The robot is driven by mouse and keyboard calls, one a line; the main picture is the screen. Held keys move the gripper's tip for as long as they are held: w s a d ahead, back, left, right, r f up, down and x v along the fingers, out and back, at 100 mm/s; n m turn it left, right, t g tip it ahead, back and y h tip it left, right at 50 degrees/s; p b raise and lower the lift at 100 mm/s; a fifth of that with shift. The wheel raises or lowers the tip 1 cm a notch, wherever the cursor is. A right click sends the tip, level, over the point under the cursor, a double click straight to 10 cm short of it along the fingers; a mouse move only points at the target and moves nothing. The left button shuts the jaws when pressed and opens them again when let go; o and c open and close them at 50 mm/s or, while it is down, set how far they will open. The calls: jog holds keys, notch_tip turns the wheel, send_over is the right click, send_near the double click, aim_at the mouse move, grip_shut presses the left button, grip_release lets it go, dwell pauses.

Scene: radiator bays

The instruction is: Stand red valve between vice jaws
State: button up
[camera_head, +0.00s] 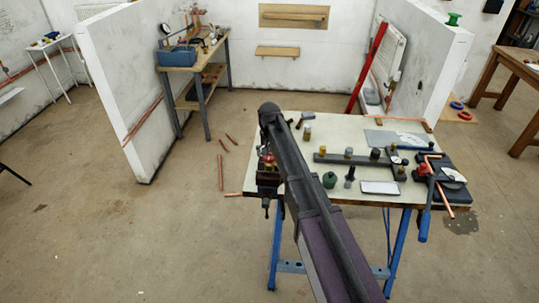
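A dark vice (267,186) is mounted at the left edge of the pale workbench (345,133), with its screw handle hanging below the front edge. A small red part (266,159), which looks like the red valve, shows at the top of the vice, directly below the end of my arm. My gripper is mostly hidden by my own arm and too small to make out; its fingers cannot be told from the vice. I cannot tell whether the valve touches the jaws, is upright, or is held.
A dark fixture bar (340,159) with small fittings, a green-topped bottle (329,180), a phone-like white plate (380,187) and a pipe bender with blue handles (424,222) occupy the bench's right half. Copper pipes (220,172) lie on the floor to the left.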

dwell(0.4)
notch_tip(320, 180, up, 10)
jog(key=p, duration=0.9)
jog(key=shift+p, duration=0.3)
